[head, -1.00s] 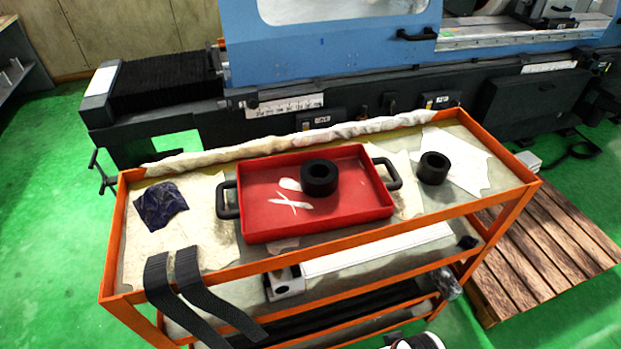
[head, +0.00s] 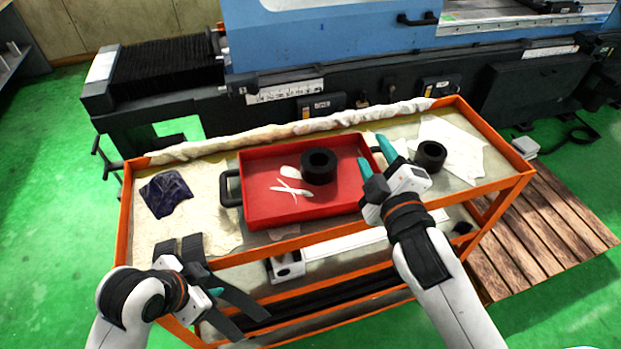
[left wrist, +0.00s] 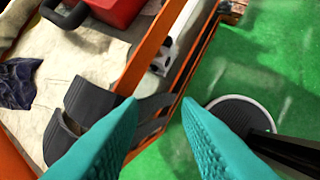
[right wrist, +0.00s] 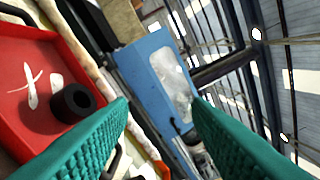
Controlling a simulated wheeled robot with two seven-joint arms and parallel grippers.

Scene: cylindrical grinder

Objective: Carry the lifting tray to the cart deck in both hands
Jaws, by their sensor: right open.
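The red lifting tray (head: 262,212) rests on the top deck of the orange-framed cart (head: 215,240). A black ring (head: 319,166) and white marks or pieces lie in it. Its left black handle (head: 230,188) is clear; the right handle is mostly hidden by my right gripper. My right gripper (head: 374,157) is open at the tray's right end, its teal fingers over the handle area. I cannot tell whether they touch it. The tray and ring also show in the right wrist view (right wrist: 45,97). My left gripper (left wrist: 160,108) is open and empty near the cart's front left edge, away from the tray.
Black straps (head: 215,275) hang over the cart's front edge beside my left gripper. A dark cloth (head: 166,193) lies on the deck's left, another black ring (head: 431,155) on its right. A rolled cloth lines the back edge. The grinder (head: 330,40) stands behind; a wooden pallet (head: 545,235) lies right.

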